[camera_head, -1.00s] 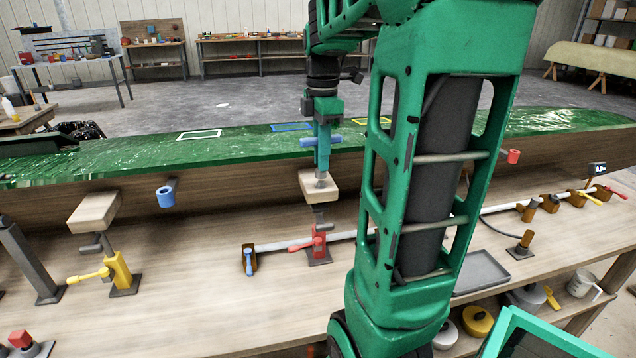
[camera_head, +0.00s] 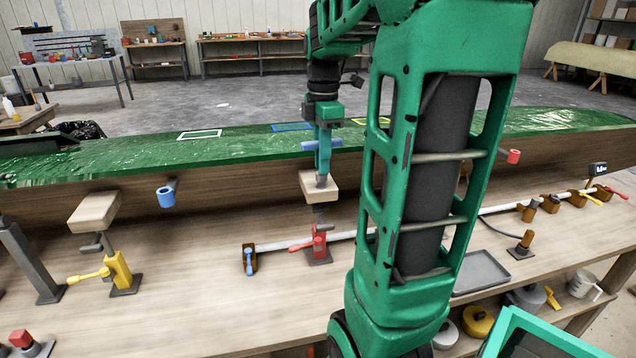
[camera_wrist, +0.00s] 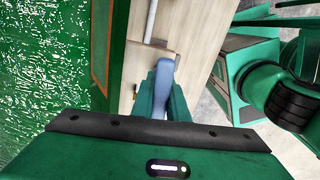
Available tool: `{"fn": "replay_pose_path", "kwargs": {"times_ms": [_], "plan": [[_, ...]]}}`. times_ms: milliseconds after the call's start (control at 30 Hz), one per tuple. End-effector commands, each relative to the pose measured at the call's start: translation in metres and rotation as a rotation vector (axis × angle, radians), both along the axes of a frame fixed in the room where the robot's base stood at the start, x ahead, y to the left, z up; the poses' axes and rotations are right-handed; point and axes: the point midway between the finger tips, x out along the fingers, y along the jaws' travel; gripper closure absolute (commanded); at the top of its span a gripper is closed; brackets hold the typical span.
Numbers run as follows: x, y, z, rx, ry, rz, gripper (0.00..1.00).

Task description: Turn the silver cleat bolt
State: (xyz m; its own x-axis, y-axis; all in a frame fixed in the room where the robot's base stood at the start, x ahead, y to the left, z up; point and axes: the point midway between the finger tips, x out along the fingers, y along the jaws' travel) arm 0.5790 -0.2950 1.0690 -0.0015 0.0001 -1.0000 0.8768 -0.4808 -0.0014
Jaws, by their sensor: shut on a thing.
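My gripper (camera_head: 323,150) points down over a pale wooden block (camera_head: 332,191) beside the hull. It is shut on a blue-handled T-shaped tool (camera_head: 335,143). In the wrist view the blue-grey handle (camera_wrist: 162,88) lies between the two green fingers. The grey lower end of the tool reaches down to the block's top. The silver cleat bolt cannot be made out. The tool's end and my fingers cover that spot, and I cannot tell how the tool sits on the bolt.
The green hull (camera_head: 250,146) runs along behind the block. A red clamp (camera_head: 318,243) stands below it on the bench (camera_head: 200,290), by a long pale bar. A yellow clamp (camera_head: 119,270) and another wooden block (camera_head: 95,211) are at left. A grey tray (camera_head: 482,272) lies right.

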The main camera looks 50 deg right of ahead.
Motion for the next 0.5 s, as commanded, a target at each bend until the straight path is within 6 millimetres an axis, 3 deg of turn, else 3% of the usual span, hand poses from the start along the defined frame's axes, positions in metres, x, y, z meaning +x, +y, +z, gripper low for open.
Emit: {"fn": "replay_pose_path", "kwargs": {"times_ms": [500], "plan": [[0.0, 0.0, -0.011, 0.0, 0.0, 0.0, 1.0]]}}
